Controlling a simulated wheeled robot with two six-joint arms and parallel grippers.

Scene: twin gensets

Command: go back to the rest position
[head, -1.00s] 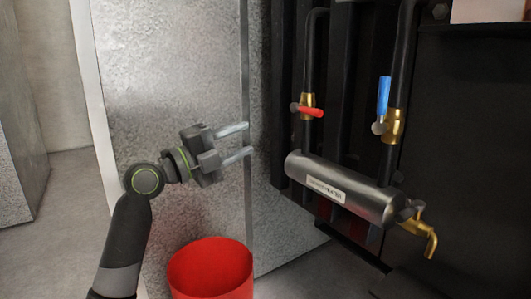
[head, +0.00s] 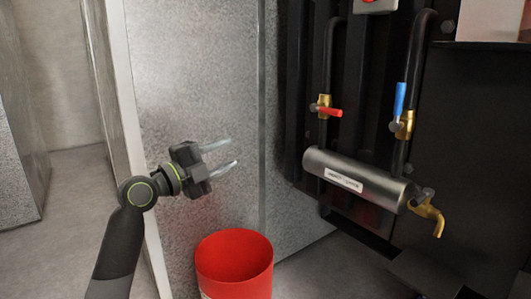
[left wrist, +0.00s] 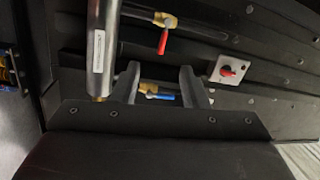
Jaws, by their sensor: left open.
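My left gripper (head: 226,153) is open and empty in the head view. It points right, in front of the grey speckled panel and above the red bucket, apart from the pipes and valves. In the left wrist view its two fingers (left wrist: 162,85) stand apart with nothing held between them. The genset side shows beyond them. My right gripper does not show in any view.
A steel cylinder (head: 355,180) with a brass tap (head: 430,210) hangs on the dark genset. Above it are a red-handled valve (head: 326,110) and a blue-handled valve (head: 402,115). A red bucket (head: 234,262) stands on the floor. Open floor (head: 75,215) lies at left.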

